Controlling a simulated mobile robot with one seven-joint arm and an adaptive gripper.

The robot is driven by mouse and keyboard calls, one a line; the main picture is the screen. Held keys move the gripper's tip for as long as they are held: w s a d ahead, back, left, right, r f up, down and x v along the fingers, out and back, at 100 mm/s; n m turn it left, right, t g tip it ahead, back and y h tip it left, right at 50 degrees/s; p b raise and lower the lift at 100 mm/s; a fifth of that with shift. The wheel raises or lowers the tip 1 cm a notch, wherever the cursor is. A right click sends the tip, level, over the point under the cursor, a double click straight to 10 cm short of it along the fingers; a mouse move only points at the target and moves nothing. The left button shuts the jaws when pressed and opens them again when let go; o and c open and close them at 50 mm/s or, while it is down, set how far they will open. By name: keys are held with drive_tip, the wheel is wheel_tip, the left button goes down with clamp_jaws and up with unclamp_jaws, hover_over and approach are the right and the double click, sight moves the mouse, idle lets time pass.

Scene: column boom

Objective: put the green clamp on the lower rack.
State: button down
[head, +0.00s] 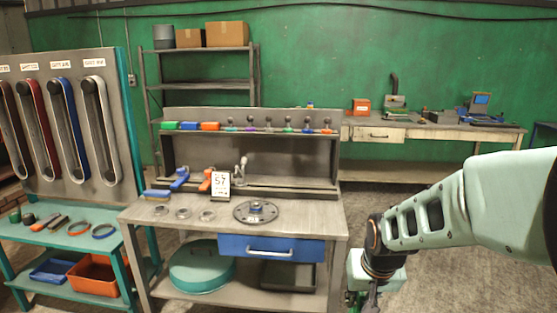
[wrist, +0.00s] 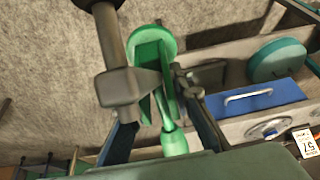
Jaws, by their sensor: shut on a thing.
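The green clamp (wrist: 153,42) is between the fingers of my gripper (wrist: 150,88) in the wrist view, and they are shut on it. Its round end points up in that picture and its narrower end down; the fingers hide part of it. In the head view my gripper (head: 364,299) is low, just right of the workbench and cut by the bottom edge; the clamp is hardly visible there. The workbench's back unit has an upper ledge with a row of coloured tools (head: 210,126) and a lower ledge (head: 290,182). I cannot tell which part is the lower rack.
On the workbench top (head: 320,213) are a blue tool (head: 180,179), an orange tool (head: 205,181), a "57" card (head: 221,184), rings and a round plate (head: 256,212). A blue drawer (head: 271,249) is below. The floor right of the bench is clear.

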drive_tip(key=r+p, duration=0.8)
drive_tip(key=p, duration=0.1)
drive_tip(key=s+r+p, duration=0.1)
drive_tip(key=r+p, duration=0.2)
drive_tip(key=p, duration=0.1)
drive_tip(key=shift+s+r+p, duration=0.1)
drive_tip(key=shift+r+p, duration=0.25)
drive_tip(key=shift+r, duration=0.05)
drive_tip(key=shift+a+r+p, duration=0.1)
drive_tip(key=shift+r+p, duration=0.2)
drive_tip(key=shift+p, duration=0.2)
